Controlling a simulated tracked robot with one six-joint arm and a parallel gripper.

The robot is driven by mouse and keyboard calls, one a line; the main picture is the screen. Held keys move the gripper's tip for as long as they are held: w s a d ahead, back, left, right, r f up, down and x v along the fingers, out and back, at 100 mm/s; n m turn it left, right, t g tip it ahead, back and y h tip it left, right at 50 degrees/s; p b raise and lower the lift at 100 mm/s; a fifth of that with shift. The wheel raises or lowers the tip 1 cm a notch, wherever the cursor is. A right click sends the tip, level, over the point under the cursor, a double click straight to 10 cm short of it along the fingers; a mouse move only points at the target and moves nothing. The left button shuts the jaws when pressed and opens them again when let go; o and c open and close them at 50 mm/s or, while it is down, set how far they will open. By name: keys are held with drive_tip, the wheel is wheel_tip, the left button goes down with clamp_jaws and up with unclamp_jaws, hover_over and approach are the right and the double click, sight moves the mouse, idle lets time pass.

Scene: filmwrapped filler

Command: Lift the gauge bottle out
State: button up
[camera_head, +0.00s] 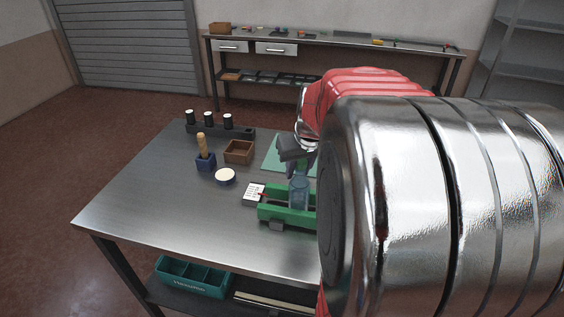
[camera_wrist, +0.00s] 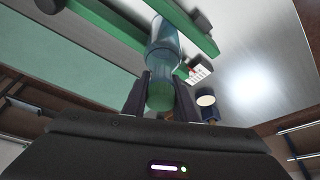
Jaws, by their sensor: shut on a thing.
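The gauge bottle (camera_head: 299,192), clear bluish, shows upright at the green fixture (camera_head: 268,213) on the steel table. In the head view its lower end is between or just behind the green rails; I cannot tell whether it touches the base. In the wrist view the bottle (camera_wrist: 163,45) runs from between my fingers towards the green rails (camera_wrist: 112,27), with a greenish part nearest me. My gripper (camera_wrist: 160,98) is shut on the bottle's near end, one dark finger on each side. In the head view my gripper (camera_head: 298,160) is above the bottle, partly hidden by my arm.
A round white-topped tin (camera_head: 225,176), blue holder (camera_head: 206,161), wooden box (camera_head: 239,151) and dark rack with black cylinders (camera_head: 232,131) stand further left and back. The table's (camera_head: 150,205) left side is clear.

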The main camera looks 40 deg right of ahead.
drive_tip(key=shift+s+a+f, duration=0.1)
drive_tip(key=shift+s+f, duration=0.05)
drive_tip(key=shift+f, duration=0.05)
clamp_jaws()
